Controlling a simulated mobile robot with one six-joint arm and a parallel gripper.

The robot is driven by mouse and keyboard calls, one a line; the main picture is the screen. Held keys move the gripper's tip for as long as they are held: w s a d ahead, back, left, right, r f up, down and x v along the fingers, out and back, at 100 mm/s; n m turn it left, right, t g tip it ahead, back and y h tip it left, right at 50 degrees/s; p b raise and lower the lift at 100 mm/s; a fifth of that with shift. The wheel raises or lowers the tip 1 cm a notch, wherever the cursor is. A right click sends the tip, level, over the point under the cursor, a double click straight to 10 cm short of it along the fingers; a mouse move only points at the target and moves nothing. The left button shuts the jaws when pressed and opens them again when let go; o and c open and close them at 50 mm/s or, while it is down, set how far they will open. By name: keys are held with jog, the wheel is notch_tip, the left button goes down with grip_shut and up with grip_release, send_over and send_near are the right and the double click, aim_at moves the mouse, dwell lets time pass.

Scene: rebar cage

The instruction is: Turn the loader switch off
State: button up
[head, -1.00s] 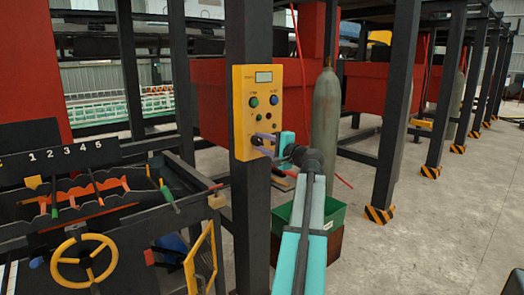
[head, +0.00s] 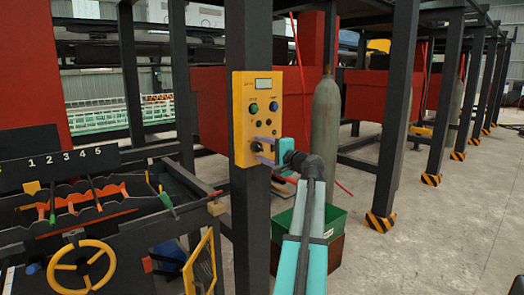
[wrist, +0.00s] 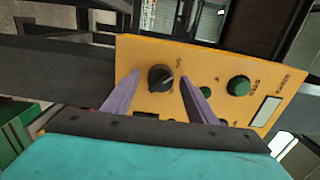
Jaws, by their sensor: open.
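The yellow control panel (head: 243,118) is fixed to a dark upright post in the head view. In the wrist view the panel (wrist: 210,75) fills the middle, turned sideways. A black rotary knob (wrist: 160,78) with a pale pointer line sits on it; I take this to be the loader switch, though its label is not readable. My gripper (head: 262,150) is at the lower part of the panel. In the wrist view its two purple fingers (wrist: 158,100) are open, one on each side of the knob, and I cannot tell whether they touch it. In the head view the fingers partly hide the knob.
Green buttons (wrist: 238,86) and a display (wrist: 265,111) are on the same panel. A grey gas cylinder (head: 326,135) and a green bin (head: 330,222) stand to the right. A rack with a yellow handwheel (head: 82,267) is at the left. Floor is clear at the right.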

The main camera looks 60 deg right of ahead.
jog(key=shift+s, duration=0.1)
jog(key=v, duration=1.3)
jog(key=shift+s+a, duration=0.2)
jog(key=shift+s, duration=0.1)
